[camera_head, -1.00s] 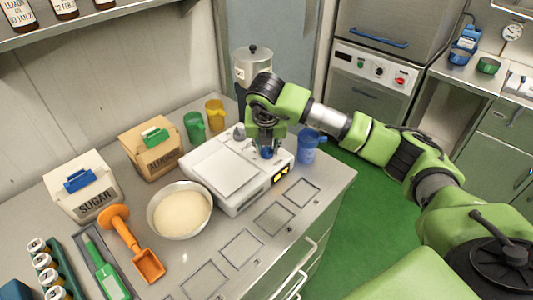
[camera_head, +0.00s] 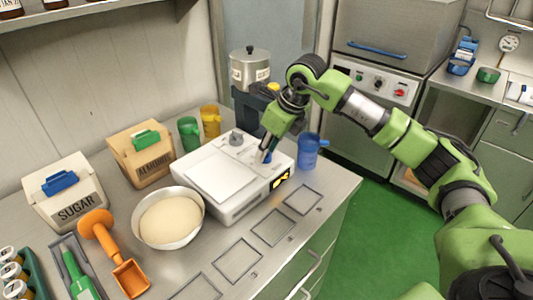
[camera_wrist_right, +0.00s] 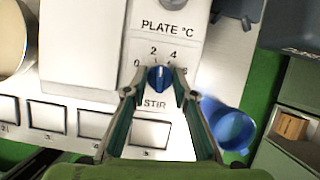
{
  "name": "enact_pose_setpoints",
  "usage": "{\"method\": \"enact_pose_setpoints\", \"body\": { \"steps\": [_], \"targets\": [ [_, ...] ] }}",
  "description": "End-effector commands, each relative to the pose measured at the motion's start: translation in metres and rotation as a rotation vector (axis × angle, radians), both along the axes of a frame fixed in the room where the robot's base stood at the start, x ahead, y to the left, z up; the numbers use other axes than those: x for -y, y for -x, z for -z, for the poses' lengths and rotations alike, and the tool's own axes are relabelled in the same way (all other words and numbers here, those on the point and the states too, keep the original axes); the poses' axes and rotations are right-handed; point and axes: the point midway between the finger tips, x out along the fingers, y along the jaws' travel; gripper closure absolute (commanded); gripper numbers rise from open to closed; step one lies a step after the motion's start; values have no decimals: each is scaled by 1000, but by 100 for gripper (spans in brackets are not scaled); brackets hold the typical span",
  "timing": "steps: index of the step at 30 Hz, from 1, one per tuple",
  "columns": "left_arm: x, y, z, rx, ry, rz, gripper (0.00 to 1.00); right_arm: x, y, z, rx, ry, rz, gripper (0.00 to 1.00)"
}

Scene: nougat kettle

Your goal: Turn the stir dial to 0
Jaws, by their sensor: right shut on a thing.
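The blue stir dial (camera_wrist_right: 159,79) sits on the white hotplate unit (camera_head: 212,170), above the word STIR. In the right wrist view the marks 0, 2 and 4 show around it, and its white line points roughly up, between 2 and 4. In the head view this gripper (camera_head: 265,156) leans in from the upper right. My left gripper is not in view.
A blue cup (camera_head: 309,153) stands close to the right of the unit. A steel pot (camera_head: 250,70) stands behind it. A bowl of pale powder (camera_head: 169,218) is to its left. Counter space with marked rectangles (camera_head: 272,229) is clear in front.

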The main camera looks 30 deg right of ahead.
Motion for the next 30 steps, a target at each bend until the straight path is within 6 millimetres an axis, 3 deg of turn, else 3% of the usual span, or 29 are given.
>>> {"method": "enact_pose_setpoints", "body": {
  "steps": [30],
  "targets": [
    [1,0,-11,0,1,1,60,4,-5,-1,-1,1,-913,96]
  ]
}}
